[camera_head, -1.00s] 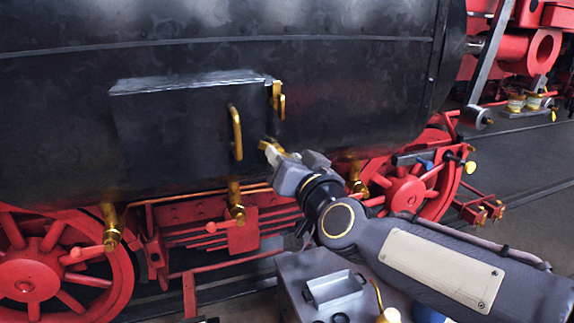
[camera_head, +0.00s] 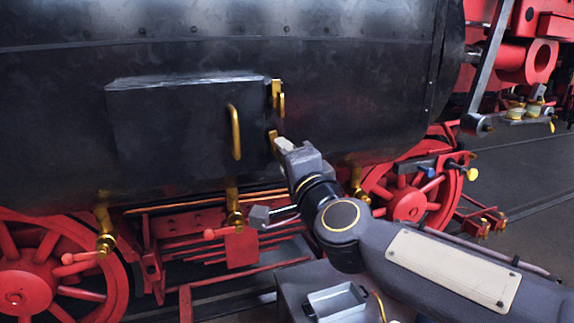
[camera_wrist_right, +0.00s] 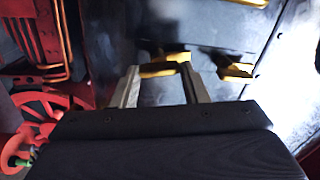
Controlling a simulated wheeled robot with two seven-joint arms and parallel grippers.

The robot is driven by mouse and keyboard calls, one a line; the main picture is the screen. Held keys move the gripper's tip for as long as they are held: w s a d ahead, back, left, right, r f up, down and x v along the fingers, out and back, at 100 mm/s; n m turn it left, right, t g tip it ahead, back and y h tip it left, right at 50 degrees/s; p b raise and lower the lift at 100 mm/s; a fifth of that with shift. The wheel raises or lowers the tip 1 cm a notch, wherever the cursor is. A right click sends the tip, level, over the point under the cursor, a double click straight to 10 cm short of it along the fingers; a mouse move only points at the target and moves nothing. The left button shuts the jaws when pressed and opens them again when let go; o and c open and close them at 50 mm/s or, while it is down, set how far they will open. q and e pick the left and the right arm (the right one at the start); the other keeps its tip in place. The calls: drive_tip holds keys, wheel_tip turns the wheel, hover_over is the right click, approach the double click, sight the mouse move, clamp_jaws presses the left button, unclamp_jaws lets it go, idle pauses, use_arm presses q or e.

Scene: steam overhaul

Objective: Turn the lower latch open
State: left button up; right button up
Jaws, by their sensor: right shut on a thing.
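A dark rectangular door (camera_head: 175,135) is set in the black boiler side, with a brass upright handle (camera_head: 235,132) near its right edge. The brass upper latch (camera_head: 278,97) sits at the door's upper right, clear of my gripper. The brass lower latch (camera_head: 273,141) is below it and partly hidden by my right gripper (camera_head: 284,145). In the right wrist view, the lower latch (camera_wrist_right: 165,66) lies between the two grey fingers of the right gripper (camera_wrist_right: 160,86), which is shut on it. The upper latch (camera_wrist_right: 235,70) shows to its right. My left gripper is out of view.
Brass valves (camera_head: 235,206) hang under the boiler. Red wheels (camera_head: 30,280) and red rods are below. A grey tray (camera_head: 338,302) stands at the bottom, under my right arm. Bare floor is open at the right.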

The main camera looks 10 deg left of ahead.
drive_tip(key=shift+f+m+b, duration=0.15)
drive_tip(key=shift+m+b, duration=0.15)
drive_tip(key=shift+m, duration=0.9)
drive_tip(key=o, duration=1)
drive_tip(key=shift+c, duration=0.2)
drive_tip(key=b+v, duration=0.1)
drive_tip(key=v, duration=0.6)
drive_tip(key=shift+s, duration=0.4)
drive_tip(key=shift+d, duration=0.15)
